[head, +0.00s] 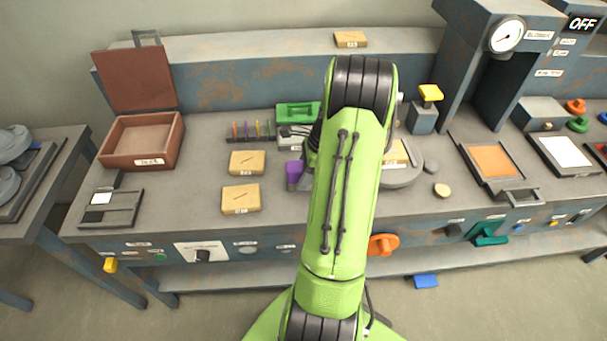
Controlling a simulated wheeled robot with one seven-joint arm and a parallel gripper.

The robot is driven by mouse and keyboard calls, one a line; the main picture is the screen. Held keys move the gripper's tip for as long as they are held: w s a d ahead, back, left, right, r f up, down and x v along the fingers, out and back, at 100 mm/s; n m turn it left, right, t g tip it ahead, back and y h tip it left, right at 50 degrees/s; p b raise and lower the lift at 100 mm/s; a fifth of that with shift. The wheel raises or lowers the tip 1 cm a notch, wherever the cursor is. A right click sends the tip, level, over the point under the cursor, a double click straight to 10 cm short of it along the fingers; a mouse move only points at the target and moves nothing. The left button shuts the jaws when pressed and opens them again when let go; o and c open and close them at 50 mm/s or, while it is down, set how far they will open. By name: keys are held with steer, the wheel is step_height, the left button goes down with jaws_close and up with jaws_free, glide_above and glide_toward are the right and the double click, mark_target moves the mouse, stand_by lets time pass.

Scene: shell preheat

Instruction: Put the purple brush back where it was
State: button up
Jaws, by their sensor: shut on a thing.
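My green arm (345,200) reaches over the middle of the workbench and hides my gripper behind its forearm. I cannot see the fingertips or what is between them. A purple block-shaped thing (293,173) shows just left of the forearm, partly covered by it. I cannot tell whether it is the purple brush, or whether my gripper touches it. A dark rack (237,132) at the left of the bench holds several thin coloured sticks, upright in a row.
An open brown box (141,141) stands at the left. Two tan blocks (247,162) (241,198) lie near the middle. A green item (298,112) stands behind the purple thing. A grey press (500,60) and an orange-topped tray (493,160) are at the right.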

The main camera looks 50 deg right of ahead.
steer(key=shift+f, duration=0.15)
steer(key=o, duration=1)
